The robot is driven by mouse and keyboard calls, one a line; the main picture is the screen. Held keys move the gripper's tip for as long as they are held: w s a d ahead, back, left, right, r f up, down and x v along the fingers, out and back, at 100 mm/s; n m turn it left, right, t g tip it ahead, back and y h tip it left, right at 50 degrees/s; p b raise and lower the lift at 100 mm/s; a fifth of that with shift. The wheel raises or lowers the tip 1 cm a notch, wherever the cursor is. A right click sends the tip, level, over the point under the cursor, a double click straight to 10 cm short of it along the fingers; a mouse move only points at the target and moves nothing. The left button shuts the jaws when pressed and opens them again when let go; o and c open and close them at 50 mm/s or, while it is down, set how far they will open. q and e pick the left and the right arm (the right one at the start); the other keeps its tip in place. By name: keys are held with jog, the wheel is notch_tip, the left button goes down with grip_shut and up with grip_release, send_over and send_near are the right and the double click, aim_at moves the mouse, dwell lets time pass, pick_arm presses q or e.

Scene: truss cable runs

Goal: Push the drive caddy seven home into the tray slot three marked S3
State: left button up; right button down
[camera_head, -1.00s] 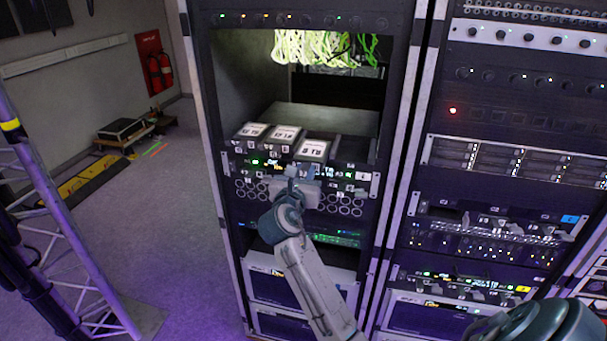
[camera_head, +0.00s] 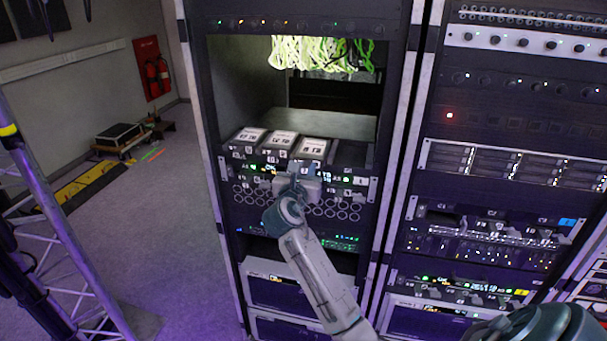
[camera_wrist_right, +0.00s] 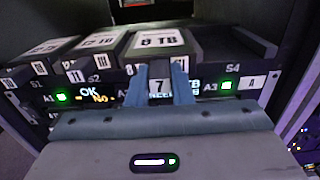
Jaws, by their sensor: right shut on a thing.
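The drive caddy seven (camera_wrist_right: 157,40) is a dark block with a white "8 TB" label on top and a 7 on its front. In the head view it is the third caddy (camera_head: 312,149) from the left in the tray. My right gripper (camera_wrist_right: 165,90) is shut on its front, one finger on each side of the 7. The gripper (camera_head: 297,180) hides part of the tray front. The caddy sits about in line with its neighbours; whether it is fully seated I cannot tell. The S3 mark is hidden. My left gripper is not in view.
Two more labelled caddies (camera_head: 250,136) (camera_head: 283,140) stand to its left in the tray. The bay marked S4 (camera_wrist_right: 238,45) to its right is empty. Green-yellow cables (camera_head: 310,53) hang above the tray. A second rack (camera_head: 500,160) stands at the right.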

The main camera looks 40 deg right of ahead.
aim_at(309, 163)
jog(key=shift+x, duration=1.15)
jog(key=shift+w+d+r, duration=0.1)
jog(key=shift+w+d, duration=0.35)
jog(key=shift+d, duration=0.05)
jog(key=c, duration=1.2)
grip_release()
jog(key=shift+s+a, duration=0.1)
